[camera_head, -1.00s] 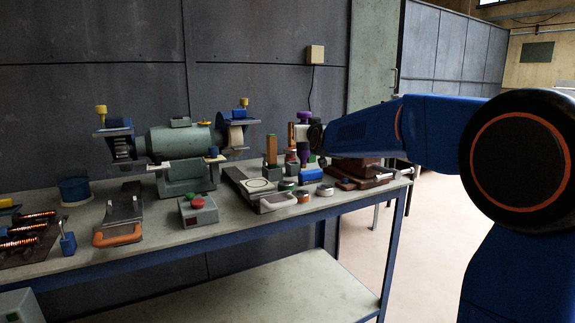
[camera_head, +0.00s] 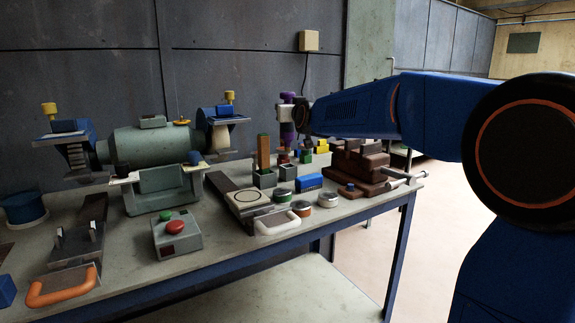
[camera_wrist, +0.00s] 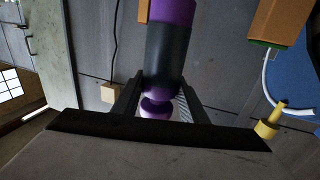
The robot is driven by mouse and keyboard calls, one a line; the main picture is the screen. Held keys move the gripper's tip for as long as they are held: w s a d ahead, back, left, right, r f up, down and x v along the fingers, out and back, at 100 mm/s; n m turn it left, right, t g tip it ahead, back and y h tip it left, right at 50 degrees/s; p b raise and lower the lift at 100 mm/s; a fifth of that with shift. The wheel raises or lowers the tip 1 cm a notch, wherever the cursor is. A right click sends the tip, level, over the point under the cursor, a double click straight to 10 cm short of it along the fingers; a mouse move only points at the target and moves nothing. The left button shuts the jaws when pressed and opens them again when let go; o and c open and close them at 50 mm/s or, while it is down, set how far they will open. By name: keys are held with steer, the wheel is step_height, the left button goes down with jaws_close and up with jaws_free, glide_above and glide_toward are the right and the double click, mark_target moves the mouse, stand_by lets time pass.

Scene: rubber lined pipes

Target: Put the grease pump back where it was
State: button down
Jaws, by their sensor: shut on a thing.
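The grease pump, a purple and black cylinder (camera_wrist: 168,55), fills the middle of the wrist view between my two dark fingers. My gripper (camera_wrist: 158,98) is shut on it. In the head view my gripper (camera_head: 291,114) is at the far end of my blue arm, above the back of the bench. The pump's purple top (camera_head: 288,96) shows over the gripper and more purple shows below it. The pump looks roughly upright. Its lower end is partly hidden behind bench items, so I cannot tell its height above the bench.
The workbench (camera_head: 340,212) holds a grey-green grinder (camera_head: 140,150), a brown vise (camera_head: 357,165), a red-and-green button box (camera_head: 177,234), several round tins (camera_head: 327,200) and small square holders (camera_head: 265,178). An orange-handled tool (camera_head: 62,286) lies at front left. The right floor is open.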

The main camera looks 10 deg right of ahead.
mark_target(290, 137)
steer(key=shift+f, duration=4.75)
steer(key=c, duration=1.1)
jaws_free()
